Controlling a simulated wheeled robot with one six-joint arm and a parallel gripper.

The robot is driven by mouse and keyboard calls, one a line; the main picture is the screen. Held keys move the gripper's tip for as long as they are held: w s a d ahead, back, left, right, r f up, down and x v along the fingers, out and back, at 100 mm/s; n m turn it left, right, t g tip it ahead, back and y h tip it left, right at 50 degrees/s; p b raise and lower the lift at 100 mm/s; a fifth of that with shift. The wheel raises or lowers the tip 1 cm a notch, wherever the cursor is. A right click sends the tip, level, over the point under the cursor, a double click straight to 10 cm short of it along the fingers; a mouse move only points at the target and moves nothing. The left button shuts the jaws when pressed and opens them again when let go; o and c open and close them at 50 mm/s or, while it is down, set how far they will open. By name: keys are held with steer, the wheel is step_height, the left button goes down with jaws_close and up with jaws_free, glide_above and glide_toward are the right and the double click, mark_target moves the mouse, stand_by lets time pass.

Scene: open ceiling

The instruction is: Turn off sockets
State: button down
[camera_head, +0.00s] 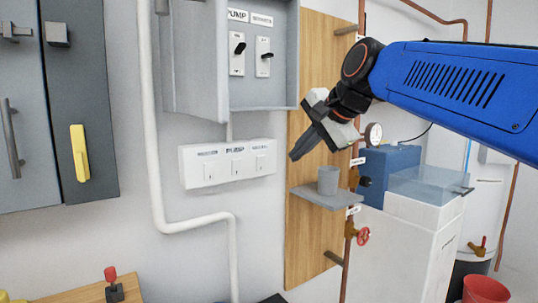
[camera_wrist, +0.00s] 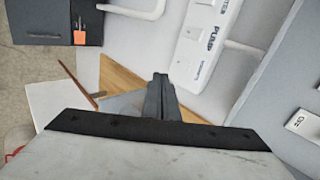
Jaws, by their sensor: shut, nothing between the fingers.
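A white socket panel (camera_head: 228,163) with several labelled switches is on the wall below an open grey box; one label reads PUMP. The panel also shows in the wrist view (camera_wrist: 206,40), at the upper right. Whether its switches are on or off is too small to tell. My gripper (camera_head: 293,157) is shut and empty, to the right of the panel and apart from it, in front of the wooden board. In the wrist view my gripper's fingers (camera_wrist: 160,88) are together, pointing up the picture, left of the panel's near end.
The open grey box (camera_head: 195,70) with two toggle switches sticks out above the panel. A white pipe (camera_head: 150,120) runs down the wall at left. A shelf (camera_head: 325,197) with a grey cup (camera_head: 327,180) is below my gripper. A yellow-handled cabinet (camera_head: 85,100) stands far left.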

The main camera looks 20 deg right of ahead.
steer(key=r, duration=0.1)
steer(key=w+r+m, duration=0.1)
steer(key=r, duration=0.1)
steer(key=shift+w+a, duration=0.1)
steer(key=shift+w, duration=0.05)
glide_toward(262, 160)
step_height(262, 160, down, 4)
steer(key=w, duration=0.3)
steer(key=shift+w+a, duration=0.45)
steer(key=shift+a, duration=0.05)
